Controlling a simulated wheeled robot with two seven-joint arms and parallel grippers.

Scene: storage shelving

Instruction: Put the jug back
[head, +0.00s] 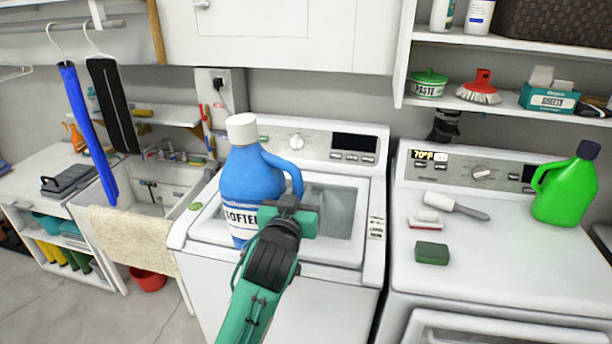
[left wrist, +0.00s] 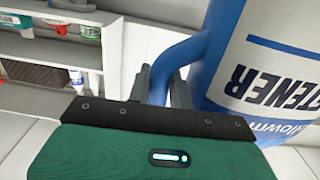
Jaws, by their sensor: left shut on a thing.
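A blue softener jug (head: 245,190) with a white cap shows upright in front of the left washing machine's lid in the head view. My left gripper (head: 290,204) is at the right side of the jug, at its handle. In the left wrist view the gripper's fingers (left wrist: 160,86) are closed around the blue handle, and the jug's label (left wrist: 270,75) appears upside down. A green jug (head: 567,190) with a dark cap stands on the right machine. My right gripper is not in view.
The left washing machine (head: 345,262) and right machine (head: 510,262) stand side by side. A brush (head: 455,206) and green sponge (head: 432,253) lie on the right one. Shelves (head: 500,42) above hold bottles, a paste tin and a basket. A sink (head: 160,190) is at left.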

